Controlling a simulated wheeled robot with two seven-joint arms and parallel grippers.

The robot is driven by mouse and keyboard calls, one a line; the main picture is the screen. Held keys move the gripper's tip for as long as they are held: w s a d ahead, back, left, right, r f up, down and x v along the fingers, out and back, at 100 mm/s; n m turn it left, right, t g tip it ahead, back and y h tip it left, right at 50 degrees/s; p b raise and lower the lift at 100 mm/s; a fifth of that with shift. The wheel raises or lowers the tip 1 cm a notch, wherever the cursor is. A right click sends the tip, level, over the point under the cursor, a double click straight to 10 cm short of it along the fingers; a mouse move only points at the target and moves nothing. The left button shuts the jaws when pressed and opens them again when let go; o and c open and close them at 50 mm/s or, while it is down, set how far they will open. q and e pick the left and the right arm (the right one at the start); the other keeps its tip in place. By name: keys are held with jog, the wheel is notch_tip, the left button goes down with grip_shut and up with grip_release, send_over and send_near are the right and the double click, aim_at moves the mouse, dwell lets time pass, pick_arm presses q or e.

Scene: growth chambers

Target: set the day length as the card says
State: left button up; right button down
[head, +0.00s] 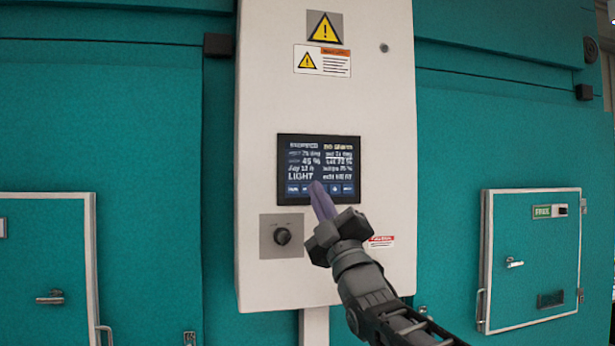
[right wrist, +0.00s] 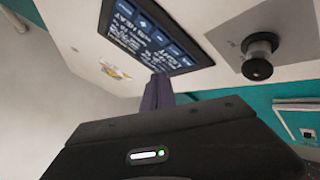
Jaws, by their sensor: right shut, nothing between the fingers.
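A dark touch screen (head: 318,165) with lines of text and a bottom row of buttons sits on the white control panel (head: 385,120). Its text includes "LIGHT" and a line that seems to read "day 12 h". My right gripper (head: 320,190) is shut and empty, its purple fingertips in front of the lower edge of the screen. In the right wrist view the fingers (right wrist: 158,88) reach to the screen (right wrist: 155,35) by its row of buttons; I cannot tell if they touch. No card can be made out. My left gripper is not in view.
A black knob (head: 283,236) on a grey plate is below left of the screen; it also shows in the right wrist view (right wrist: 258,58). Warning labels (head: 322,60) are above. Teal doors with handles stand left (head: 45,260) and right (head: 530,265).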

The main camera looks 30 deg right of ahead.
jog(key=shift+w+d, duration=0.25)
jog(key=shift+w, duration=0.4)
jog(key=shift+w+d, duration=0.2)
jog(key=shift+w, duration=0.45)
jog(key=shift+w, duration=0.1)
dwell(1.0)
jog(key=shift+w+d, duration=0.1)
jog(key=shift+w, duration=0.2)
jog(key=shift+w+d, duration=0.15)
jog(key=shift+w, duration=0.15)
dwell(0.6)
jog(key=shift+s, duration=0.1)
jog(key=shift+s+a+b, duration=0.25)
jog(key=shift+s+b, duration=0.4)
jog(key=shift+b, duration=0.1)
